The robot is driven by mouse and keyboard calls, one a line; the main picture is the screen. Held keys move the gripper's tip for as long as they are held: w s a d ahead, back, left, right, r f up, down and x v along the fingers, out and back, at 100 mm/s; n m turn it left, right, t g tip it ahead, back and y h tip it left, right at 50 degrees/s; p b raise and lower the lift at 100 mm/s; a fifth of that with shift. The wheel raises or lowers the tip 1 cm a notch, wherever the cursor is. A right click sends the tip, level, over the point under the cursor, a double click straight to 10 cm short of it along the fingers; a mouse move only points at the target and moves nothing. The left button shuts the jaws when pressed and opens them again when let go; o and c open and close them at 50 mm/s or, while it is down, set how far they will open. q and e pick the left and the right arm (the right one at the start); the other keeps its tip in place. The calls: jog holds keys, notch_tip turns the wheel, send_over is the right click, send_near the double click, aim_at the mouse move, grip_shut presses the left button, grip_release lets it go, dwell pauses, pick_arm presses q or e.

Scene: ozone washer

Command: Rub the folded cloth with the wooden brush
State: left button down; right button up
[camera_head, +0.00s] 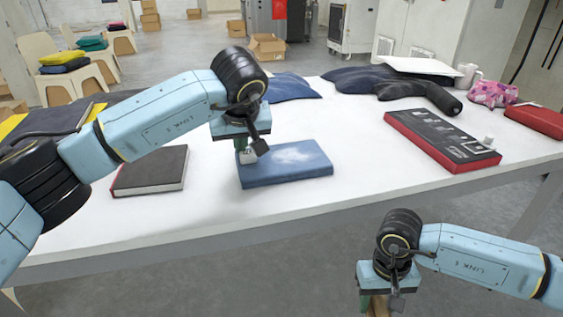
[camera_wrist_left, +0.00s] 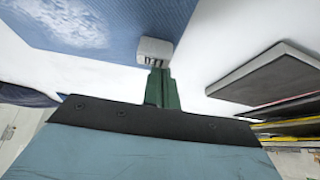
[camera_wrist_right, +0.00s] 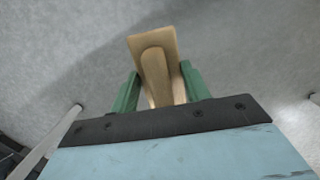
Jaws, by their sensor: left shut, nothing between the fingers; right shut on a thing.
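The folded blue cloth (camera_head: 290,166), with a pale faded patch on top, lies on the white table. My left gripper (camera_head: 246,156) is shut and empty at the cloth's left end; in the left wrist view its closed fingers (camera_wrist_left: 157,62) are at the cloth's edge (camera_wrist_left: 180,15). Whether they press on it I cannot tell. My right gripper (camera_head: 378,300) is low in front of the table. In the right wrist view it is shut on the wooden brush (camera_wrist_right: 158,65), with the grey floor behind. The brush's bristles are hidden.
A dark book (camera_head: 150,170) lies left of the cloth. A black-and-red boxed set (camera_head: 440,140) lies to the right, with a red case (camera_head: 537,118) beyond. Dark clothes (camera_head: 385,82) lie at the back. The table's front edge lies between my right gripper and the cloth.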

pick_arm(q)
jog(key=shift+f, duration=0.4)
pick_arm(e)
jog(key=shift+f, duration=0.2)
